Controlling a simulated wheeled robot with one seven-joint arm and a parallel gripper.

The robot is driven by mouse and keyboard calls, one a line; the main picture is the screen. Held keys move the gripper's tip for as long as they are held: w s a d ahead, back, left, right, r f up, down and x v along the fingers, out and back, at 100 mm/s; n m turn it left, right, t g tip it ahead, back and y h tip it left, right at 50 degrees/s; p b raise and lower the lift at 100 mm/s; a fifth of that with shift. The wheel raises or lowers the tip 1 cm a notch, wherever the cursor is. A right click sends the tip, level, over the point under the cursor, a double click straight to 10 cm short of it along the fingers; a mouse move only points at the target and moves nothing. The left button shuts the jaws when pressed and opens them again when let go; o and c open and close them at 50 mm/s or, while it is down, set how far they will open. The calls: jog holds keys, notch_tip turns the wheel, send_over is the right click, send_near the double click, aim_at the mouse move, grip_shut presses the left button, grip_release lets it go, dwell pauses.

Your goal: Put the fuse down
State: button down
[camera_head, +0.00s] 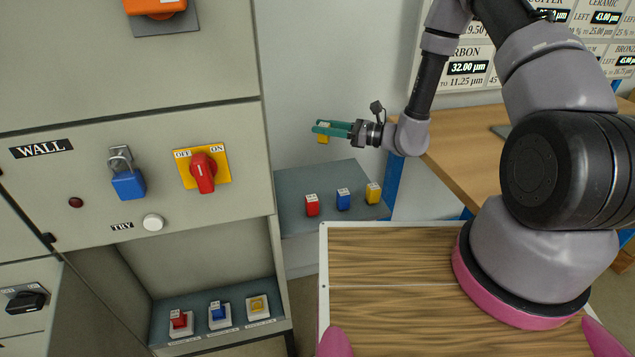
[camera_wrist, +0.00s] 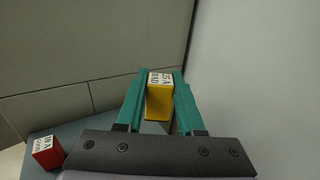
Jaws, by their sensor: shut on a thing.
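My gripper (camera_head: 331,128) has green fingers shut on a yellow fuse (camera_wrist: 159,101). The label on the fuse's top reads "25 A" and "BAD" in the wrist view. In the head view the held fuse (camera_head: 323,139) shows below the fingertips, in the air above and behind the grey shelf (camera_head: 300,181). A red fuse (camera_head: 312,206), a blue fuse (camera_head: 343,200) and another yellow fuse (camera_head: 373,193) stand apart in a row on this shelf. The red fuse also shows at the wrist view's lower left (camera_wrist: 47,153), labelled "10 A".
A cabinet at left carries a blue padlock (camera_head: 128,184), a red rotary switch (camera_head: 204,173) and a white button (camera_head: 153,222). Its lower bay holds red (camera_head: 181,323), blue (camera_head: 219,314) and yellow (camera_head: 258,307) fuse positions. A wooden table (camera_head: 465,142) stands right.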

jog(key=s+f+g, duration=0.1)
jog(key=f, duration=0.1)
jog(key=s+a+f+n+g, duration=0.1)
jog(key=f, duration=0.1)
jog(key=s+f+n+g, duration=0.1)
jog(key=f, duration=0.1)
jog(key=shift+s+a+f+y, duration=0.1)
jog(key=shift+a+f+y, duration=0.15)
jog(key=shift+y, duration=0.05)
jog(key=shift+f, duration=2.25)
jog(key=shift+f, duration=0.1)
jog(key=shift+f, duration=0.25)
jog(key=c, duration=0.5)
grip_release()
